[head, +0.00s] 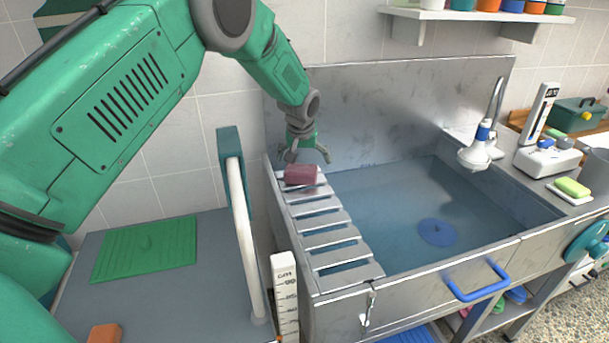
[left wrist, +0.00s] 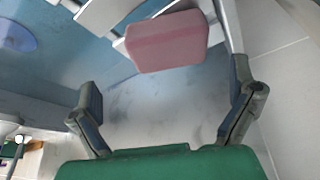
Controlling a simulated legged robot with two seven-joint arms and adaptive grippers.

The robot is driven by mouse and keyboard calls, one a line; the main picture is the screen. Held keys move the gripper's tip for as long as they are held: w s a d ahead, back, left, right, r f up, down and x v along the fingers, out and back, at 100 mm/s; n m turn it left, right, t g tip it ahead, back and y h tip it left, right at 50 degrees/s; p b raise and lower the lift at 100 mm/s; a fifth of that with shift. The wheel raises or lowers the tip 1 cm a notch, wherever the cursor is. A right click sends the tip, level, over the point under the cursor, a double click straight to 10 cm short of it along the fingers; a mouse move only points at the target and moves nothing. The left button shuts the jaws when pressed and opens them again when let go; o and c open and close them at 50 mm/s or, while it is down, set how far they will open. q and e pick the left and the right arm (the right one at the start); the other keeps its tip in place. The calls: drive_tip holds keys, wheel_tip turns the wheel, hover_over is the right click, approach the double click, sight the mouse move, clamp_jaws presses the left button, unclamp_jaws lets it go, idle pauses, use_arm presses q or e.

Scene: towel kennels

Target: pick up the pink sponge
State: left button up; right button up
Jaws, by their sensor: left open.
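The pink sponge (head: 301,175) lies on the far end of the slatted metal rack at the left side of the sink. In the left wrist view the sponge (left wrist: 167,41) is beyond the fingertips, toward the top of the picture. My left gripper (head: 309,157) is open and empty, just above and behind the sponge in the head view. In the left wrist view its two fingers (left wrist: 168,98) are spread wide, with nothing between them. My right gripper is not in view.
The rack (head: 333,248) spans the left part of the metal sink (head: 395,195), whose tall back panel rises behind my gripper. A green sponge (head: 572,187) lies at the right.

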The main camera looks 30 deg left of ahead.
sight(300, 168)
use_arm(q)
drive_tip(key=shift+a+f, duration=0.35)
drive_tip(key=x, duration=0.2)
drive_tip(key=a+x, duration=0.1)
drive_tip(key=x, duration=0.2)
drive_tip(key=shift+s, duration=0.2)
drive_tip(key=shift+w+d+f, duration=0.1)
drive_tip(key=shift+w+f, duration=0.05)
drive_tip(key=shift+d, duration=0.35)
drive_tip(key=shift+d+r, duration=0.1)
drive_tip(key=shift+r, duration=0.15)
drive_tip(key=shift+c, duration=1.3)
drive_tip(key=c, duration=0.6)
drive_tip(key=shift+s+a+f, duration=0.2)
drive_tip(key=shift+a, duration=0.15)
drive_tip(key=shift+c, duration=0.5)
wheel_tip(300, 168, up, 10)
drive_tip(key=shift+w+d+r, duration=0.1)
drive_tip(key=shift+w, duration=0.05)
